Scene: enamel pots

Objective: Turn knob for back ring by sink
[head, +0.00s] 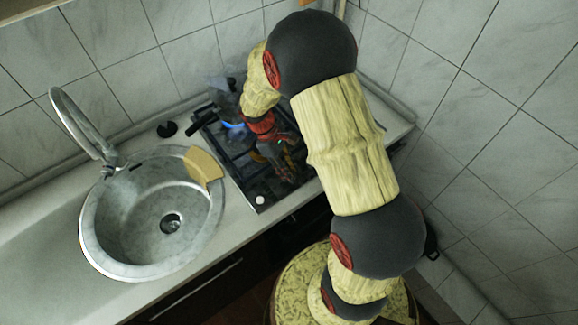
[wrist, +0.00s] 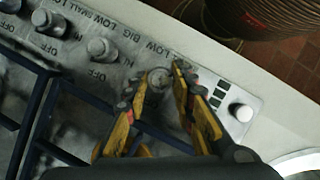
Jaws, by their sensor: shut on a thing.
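A row of round grey knobs runs along the hob's front panel in the wrist view. The knob at the sink end of the row (wrist: 157,84) sits between the yellow fingers of my gripper (wrist: 158,88), which is shut on it. Printed labels lie around the knobs. Another knob (wrist: 102,48) stands free to its left. In the head view my gripper (head: 277,152) is low over the front of the dark hob (head: 240,170), and my arm hides the knobs. A blue flame (head: 232,125) shows at the back ring by the sink.
A dark pot (head: 222,92) with a black handle stands at the back of the hob. The round metal sink (head: 92,240) is to the left, with a yellow-brown piece (head: 203,166) on its rim. A pale button (wrist: 241,112) sits right of my gripper.

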